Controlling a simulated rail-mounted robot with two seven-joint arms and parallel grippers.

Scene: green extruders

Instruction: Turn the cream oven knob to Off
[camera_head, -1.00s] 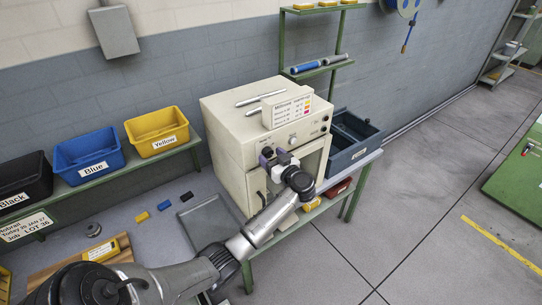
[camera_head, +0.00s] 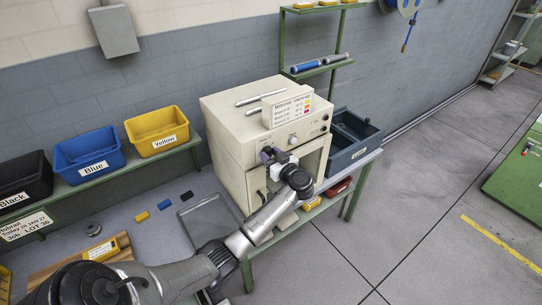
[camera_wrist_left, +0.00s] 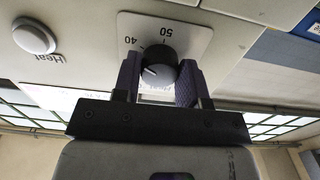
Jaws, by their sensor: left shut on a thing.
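The cream oven (camera_head: 228,137) stands on a green-framed bench in the head view. My left gripper (camera_head: 271,155) is at the left part of its front panel and hides the knob there. In the left wrist view the dark round knob (camera_wrist_left: 158,66) sits between the two fingers of my left gripper (camera_wrist_left: 159,78), which is shut on it. A white mark on the knob points toward the lower left of that picture. The pale dial plate (camera_wrist_left: 190,40) shows 40 and 50 upside down; the Off mark is not visible. My right gripper is not in view.
A white round Heat button (camera_wrist_left: 34,38) is beside the dial plate. A dark blue crate (camera_head: 352,140) stands right of the oven. Yellow (camera_head: 157,131) and blue (camera_head: 88,156) bins stand at left.

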